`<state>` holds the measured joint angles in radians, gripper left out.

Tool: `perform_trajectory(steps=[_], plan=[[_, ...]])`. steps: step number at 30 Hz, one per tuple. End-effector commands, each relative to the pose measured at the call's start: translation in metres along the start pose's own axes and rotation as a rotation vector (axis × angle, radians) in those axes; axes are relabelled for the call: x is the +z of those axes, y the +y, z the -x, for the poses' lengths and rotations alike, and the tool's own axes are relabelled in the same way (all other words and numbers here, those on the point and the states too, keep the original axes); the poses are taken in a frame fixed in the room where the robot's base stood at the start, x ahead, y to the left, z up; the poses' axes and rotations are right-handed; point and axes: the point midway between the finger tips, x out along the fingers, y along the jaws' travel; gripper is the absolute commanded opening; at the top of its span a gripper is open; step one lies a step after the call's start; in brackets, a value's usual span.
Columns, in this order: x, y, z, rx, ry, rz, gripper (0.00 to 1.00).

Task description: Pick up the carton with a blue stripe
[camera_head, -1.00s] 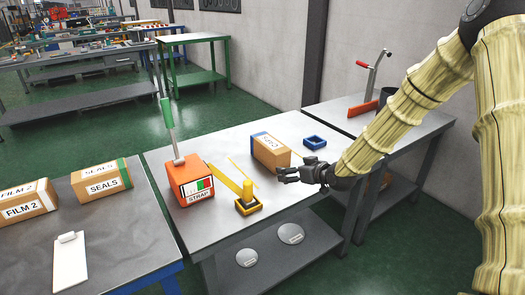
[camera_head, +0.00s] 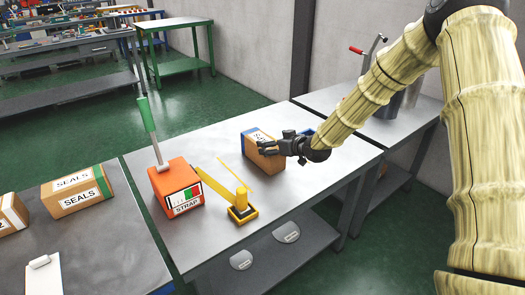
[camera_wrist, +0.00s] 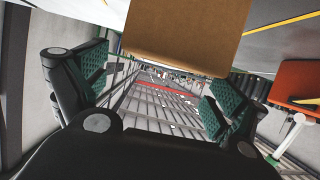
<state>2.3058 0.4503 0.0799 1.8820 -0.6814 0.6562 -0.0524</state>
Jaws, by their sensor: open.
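The carton with a blue stripe (camera_head: 262,153) stands on the grey middle table, its blue end toward the far left. Its label is partly hidden by my gripper. My gripper (camera_head: 268,147) is at the carton's right side in the head view and covers part of it. In the wrist view, the two green-padded fingers of my gripper (camera_wrist: 155,95) are spread apart with nothing between them. The brown carton (camera_wrist: 188,35) fills the top middle of that view, just beyond the fingers.
A green-striped SEALS carton (camera_head: 78,190) stands on the left table.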

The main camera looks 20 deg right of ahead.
Motion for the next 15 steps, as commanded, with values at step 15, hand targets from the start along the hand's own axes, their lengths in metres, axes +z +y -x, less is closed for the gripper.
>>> perform_trajectory(steps=[15], plan=[[-0.003, 0.0, -0.043, 0.003, 0.001, -0.001, 0.96]])
